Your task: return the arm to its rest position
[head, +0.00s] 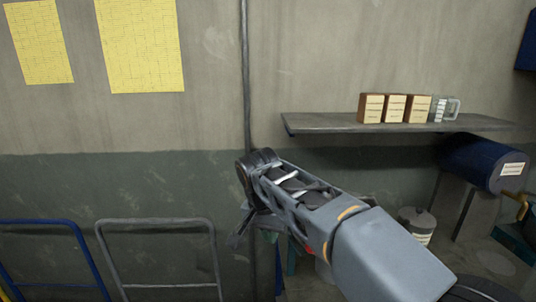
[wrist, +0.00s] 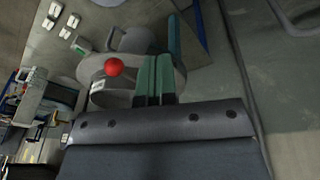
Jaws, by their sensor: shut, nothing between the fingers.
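My gripper shows in the wrist view (wrist: 157,62), where its two green finger pads lie side by side, closed together with nothing between them. In the head view my arm reaches from the lower right toward the middle, its grey link and dark wrist in front of the wall. The fingers are hard to make out there. No flap disc can be made out in either view.
A wall shelf (head: 340,127) at right holds several small boxes (head: 395,108) and a clear mug (head: 446,109). A dark blue drum (head: 478,163) and a lidded can (head: 417,224) are below. Blue (head: 45,224) and grey (head: 150,222) rail frames stand left. A red knob (wrist: 114,67) is near the fingers in the wrist view.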

